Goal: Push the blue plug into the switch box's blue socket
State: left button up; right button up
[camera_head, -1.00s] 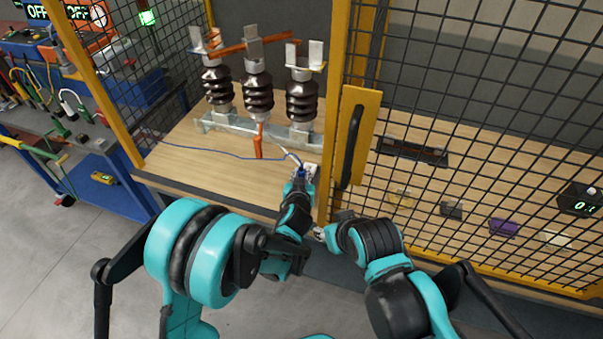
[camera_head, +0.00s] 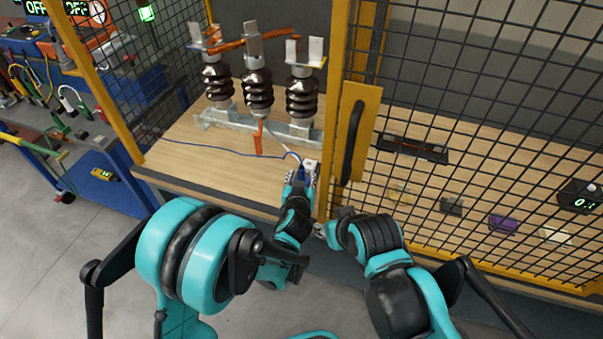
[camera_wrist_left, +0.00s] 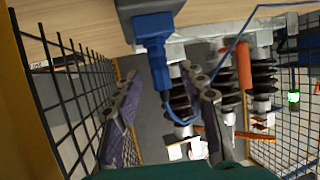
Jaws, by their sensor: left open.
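The blue plug (camera_wrist_left: 152,42) shows in the wrist view with its wide end against the face of the dark grey switch box (camera_wrist_left: 135,8); no gap shows between them. The blue socket itself is hidden. A blue cable trails from the plug's narrow end. My left gripper (camera_wrist_left: 163,105) is open, its two fingers apart on either side of the plug's narrow end and cable, not visibly touching the plug. In the head view the left gripper (camera_head: 299,186) is just in front of the plug (camera_head: 302,175). My right gripper (camera_head: 319,230) is by the yellow post, its fingers too small to read.
Three dark insulators (camera_head: 258,92) stand on a metal rail on the wooden bench (camera_head: 205,148). A yellow post and mesh door with a black handle (camera_head: 352,145) stand close to the right of the left gripper. An orange piece (camera_head: 257,138) hangs from the middle insulator.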

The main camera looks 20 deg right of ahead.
pick_arm(q)
jog(key=v, duration=0.9)
jog(key=s+a+r+n+g+y, duration=0.1)
jog(key=a+r+y, duration=0.1)
jog(key=a, duration=0.8)
jog(key=a+r+n+g+y, duration=0.1)
jog(key=a+r+y, duration=0.15)
jog(key=a, duration=0.65)
jog(key=s+a+n+g, duration=0.1)
jog(key=s+a+g, duration=0.2)
jog(key=s+a, duration=0.9)
jog(key=shift+s+a+r+n+g, duration=0.4)
jog(key=shift+s+r, duration=0.1)
jog(key=shift+s, duration=0.7)
jog(key=shift+c, duration=1)
jog(key=shift+w+a, duration=0.1)
